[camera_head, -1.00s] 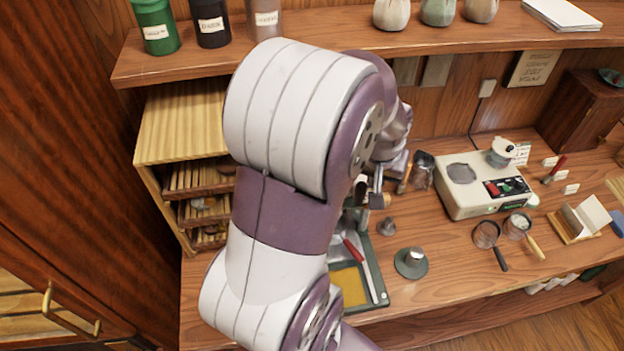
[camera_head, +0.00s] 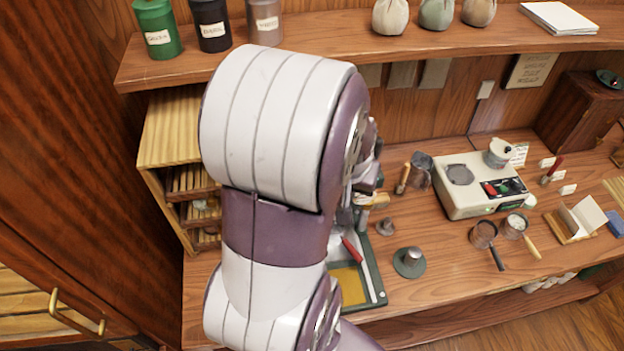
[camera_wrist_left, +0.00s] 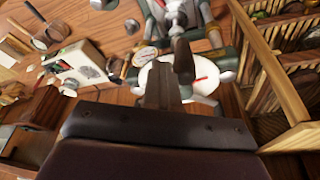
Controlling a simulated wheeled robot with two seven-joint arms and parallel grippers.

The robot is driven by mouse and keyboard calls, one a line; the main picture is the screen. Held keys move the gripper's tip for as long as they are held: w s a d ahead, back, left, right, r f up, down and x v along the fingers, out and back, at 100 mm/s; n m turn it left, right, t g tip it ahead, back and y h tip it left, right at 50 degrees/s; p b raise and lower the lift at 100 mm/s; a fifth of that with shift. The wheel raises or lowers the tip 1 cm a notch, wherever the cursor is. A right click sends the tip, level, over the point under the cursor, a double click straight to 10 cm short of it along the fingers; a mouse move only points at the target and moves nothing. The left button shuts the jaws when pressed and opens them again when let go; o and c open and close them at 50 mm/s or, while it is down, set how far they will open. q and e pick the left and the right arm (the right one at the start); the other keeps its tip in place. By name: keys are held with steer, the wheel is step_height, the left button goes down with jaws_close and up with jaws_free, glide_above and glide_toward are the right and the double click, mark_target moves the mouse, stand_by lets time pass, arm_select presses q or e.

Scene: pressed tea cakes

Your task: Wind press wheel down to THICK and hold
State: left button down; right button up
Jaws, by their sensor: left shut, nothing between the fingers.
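The press (camera_wrist_left: 222,60) shows in the left wrist view as a green frame with metal parts. A pale round disc with a red mark (camera_wrist_left: 200,78) lies within it, partly behind my fingers. A dark grip-like cylinder (camera_wrist_left: 183,62) stands right by my fingertips; I cannot tell whether they touch it. My left gripper (camera_wrist_left: 165,86) is shut and empty over the press. In the head view my left arm hides most of the press and gripper. I cannot make out the THICK mark. My right gripper is not in view.
A green-edged tray with a red-handled tool (camera_head: 352,248) lies at the bench front, with a round green-based weight (camera_head: 409,262) beside it. A cream scale-like device (camera_head: 470,190) and two strainers stand right. A wooden drawer rack (camera_head: 165,150) is left; a shelf (camera_head: 330,50) runs above.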

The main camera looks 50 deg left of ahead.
arm_select(q)
steer(key=shift+s+a, duration=0.2)
steer(key=shift+s, duration=0.25)
steer(key=shift+s, duration=0.1)
steer(key=shift+s+a, duration=0.45)
steer(key=shift+a, duration=0.1)
steer(key=shift+s+a, duration=0.6)
steer(key=shift+a, duration=0.1)
steer(key=shift+s+a+b, duration=0.35)
steer(key=shift+a+b, duration=0.1)
steer(key=shift+a, duration=0.35)
steer(key=shift+s+a+b, duration=0.35)
steer(key=shift+a+b, duration=0.1)
steer(key=shift+a, duration=0.3)
